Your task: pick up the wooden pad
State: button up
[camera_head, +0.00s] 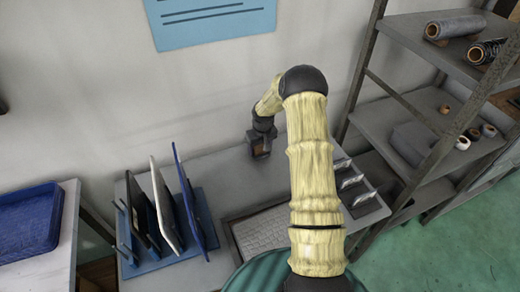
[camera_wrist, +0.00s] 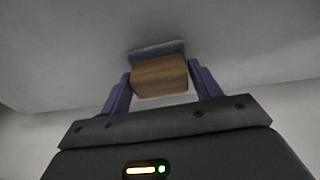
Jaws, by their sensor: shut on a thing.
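The wooden pad (camera_wrist: 160,77) is a small brown block with visible grain, seen in the wrist view. My gripper (camera_wrist: 160,80) is shut on it, with one purple finger against each side. A blue-grey strip (camera_wrist: 157,50) shows along the pad's far edge; I cannot tell whether it is part of the pad. In the head view my gripper (camera_head: 262,146) is at the back of the grey table, close to the wall. The pad is too small and dark there to make out clearly.
A blue rack (camera_head: 160,262) holding upright panels stands left of my gripper. A keyboard (camera_head: 262,232) lies in front. Several small silvery items (camera_head: 352,182) sit to the right, behind my arm. A metal shelf (camera_head: 425,60) stands at the right, and a blue tray (camera_head: 28,222) at the far left.

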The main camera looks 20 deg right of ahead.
aim_at(260, 146)
notch_tip(260, 146, up, 10)
jog(key=shift+r+b, duration=0.1)
jog(key=shift+b, duration=0.2)
dwell(0.4)
jog(key=o, duration=0.4)
jog(key=shift+c, duration=1.3)
